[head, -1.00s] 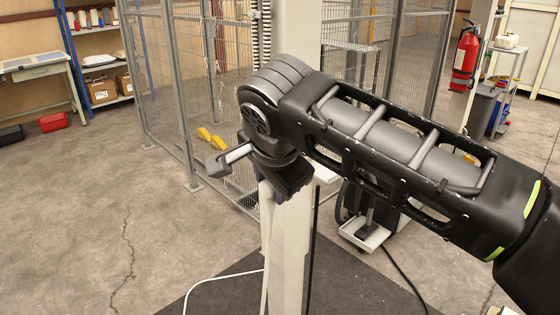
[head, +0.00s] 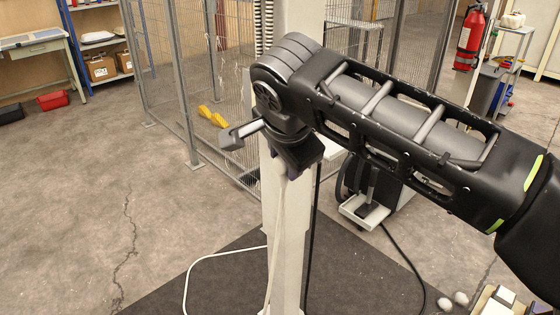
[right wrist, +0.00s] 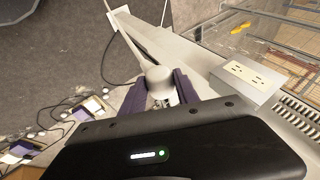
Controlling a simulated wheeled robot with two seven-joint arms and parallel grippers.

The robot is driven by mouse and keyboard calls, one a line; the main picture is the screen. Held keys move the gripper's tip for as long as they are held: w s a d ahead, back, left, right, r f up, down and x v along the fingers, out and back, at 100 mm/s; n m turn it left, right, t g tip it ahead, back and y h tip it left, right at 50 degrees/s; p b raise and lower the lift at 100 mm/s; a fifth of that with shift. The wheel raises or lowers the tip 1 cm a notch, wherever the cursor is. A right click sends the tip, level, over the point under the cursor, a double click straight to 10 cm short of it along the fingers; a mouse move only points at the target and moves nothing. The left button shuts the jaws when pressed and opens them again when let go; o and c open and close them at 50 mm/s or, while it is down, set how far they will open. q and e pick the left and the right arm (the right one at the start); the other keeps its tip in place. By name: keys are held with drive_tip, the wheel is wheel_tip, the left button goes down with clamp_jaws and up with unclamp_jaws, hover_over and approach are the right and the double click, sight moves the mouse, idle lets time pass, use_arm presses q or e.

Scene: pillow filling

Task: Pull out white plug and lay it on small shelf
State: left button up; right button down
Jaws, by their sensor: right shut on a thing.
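My right gripper (right wrist: 160,92) is shut on the white plug (right wrist: 158,74), which sits between its purple fingers in the right wrist view. The plug's metal end shows just below the white body, and its pale cord runs up and left. The plug is apart from the white outlet box (right wrist: 243,82), whose two sockets are empty. In the head view my right gripper (head: 300,163) is in front of the pale post (head: 286,225), and the cord (head: 276,225) hangs down from it. The plug is hidden there. I cannot clearly identify the small shelf. My left gripper is out of view.
A dark mat (head: 235,285) lies around the post's foot. A black machine with a pale foot plate (head: 365,212) stands right of the post, with a black cable on the floor. Wire mesh fencing (head: 175,80) is behind.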

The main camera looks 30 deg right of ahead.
drive_tip(key=shift+w+d+f+p, duration=0.85)
drive_tip(key=shift+w+d, duration=1.1)
drive_tip(key=shift+d, duration=1.1)
drive_tip(key=shift+w+d+f+p, duration=0.85)
drive_tip(key=shift+w+d, duration=1.05)
drive_tip(key=shift+d, duration=1.2)
drive_tip(key=shift+w+d+f+p, duration=0.85)
drive_tip(key=shift+w+d, duration=1.1)
drive_tip(key=shift+d, duration=1.1)
drive_tip(key=shift+w+d+f+p, duration=0.15)
drive_tip(key=shift+w+d+f, duration=0.25)
drive_tip(key=shift+w, duration=0.3)
drive_tip(key=shift+w+d+f+p, duration=0.1)
drive_tip(key=shift+w+d+f, duration=0.3)
drive_tip(key=shift+w, duration=0.3)
drive_tip(key=shift+w+d+f+p, duration=0.15)
drive_tip(key=shift+w+d+f, duration=0.25)
drive_tip(key=shift+w, duration=0.3)
